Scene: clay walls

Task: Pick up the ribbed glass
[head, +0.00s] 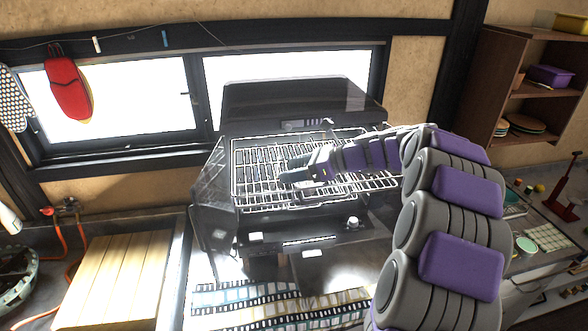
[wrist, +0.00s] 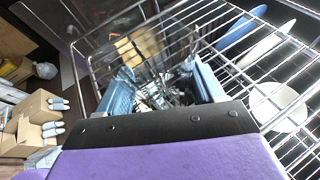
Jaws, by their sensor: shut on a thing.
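My gripper (head: 303,174) is over the wire rack of the black appliance in the head view, at the end of my grey and purple arm. In the wrist view its two blue fingers (wrist: 163,92) stand apart with a clear, shiny thing between them, which I take to be the ribbed glass (wrist: 158,84). My gripper is shut on it. The glass is see-through and hard to tell from the wires and clutter behind it. In the head view I cannot make out its outline. I cannot tell whether it touches the rack.
The wire rack (head: 262,186) sits in the open black appliance below the window. A white bowl (wrist: 278,106) and blue and white pieces lie at the rack's right side in the wrist view. A wooden board (head: 118,280) lies at left. Shelves (head: 520,85) stand at right.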

